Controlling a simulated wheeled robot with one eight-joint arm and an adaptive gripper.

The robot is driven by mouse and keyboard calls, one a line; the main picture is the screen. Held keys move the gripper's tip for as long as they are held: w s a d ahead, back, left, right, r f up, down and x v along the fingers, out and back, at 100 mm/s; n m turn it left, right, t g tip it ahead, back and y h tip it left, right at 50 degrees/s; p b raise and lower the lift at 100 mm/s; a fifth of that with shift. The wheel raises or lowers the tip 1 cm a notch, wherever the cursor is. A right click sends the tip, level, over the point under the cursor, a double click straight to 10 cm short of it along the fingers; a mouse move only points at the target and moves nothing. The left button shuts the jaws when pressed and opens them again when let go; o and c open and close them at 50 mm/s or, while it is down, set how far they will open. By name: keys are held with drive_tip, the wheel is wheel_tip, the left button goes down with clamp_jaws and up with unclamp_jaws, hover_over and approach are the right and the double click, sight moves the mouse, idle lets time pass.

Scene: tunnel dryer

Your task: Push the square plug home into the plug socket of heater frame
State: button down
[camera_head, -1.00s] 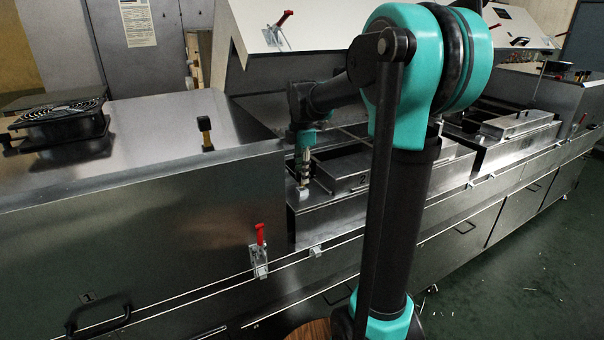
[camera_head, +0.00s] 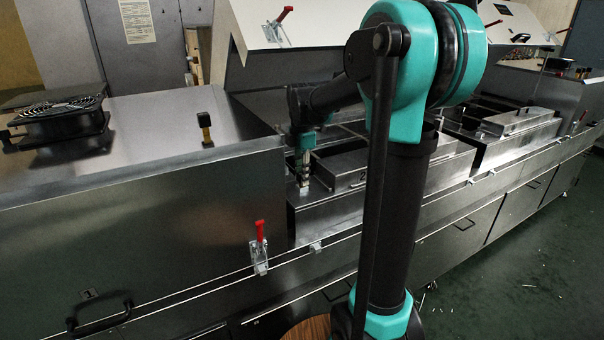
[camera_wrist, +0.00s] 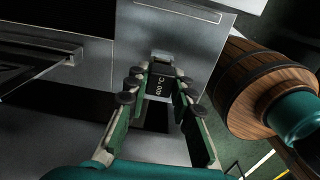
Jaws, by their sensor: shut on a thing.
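In the head view my gripper (camera_head: 303,182) points down at the near left end of the open metal section beside the box marked 2. The plug is too small to make out there, and how deep it sits is hidden.
A metal box marked 2 (camera_head: 350,168) stands just right of my gripper. A closed steel hood (camera_head: 150,215) with a black fan (camera_head: 62,118) lies to the left. A red-handled clamp (camera_head: 259,243) sits on the front edge. A raised lid (camera_head: 262,22) stands behind.

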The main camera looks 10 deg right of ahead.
drive_tip(key=shift+f, duration=0.5)
drive_tip(key=c, duration=1.2)
unclamp_jaws()
wheel_tip(320, 180, up, 12)
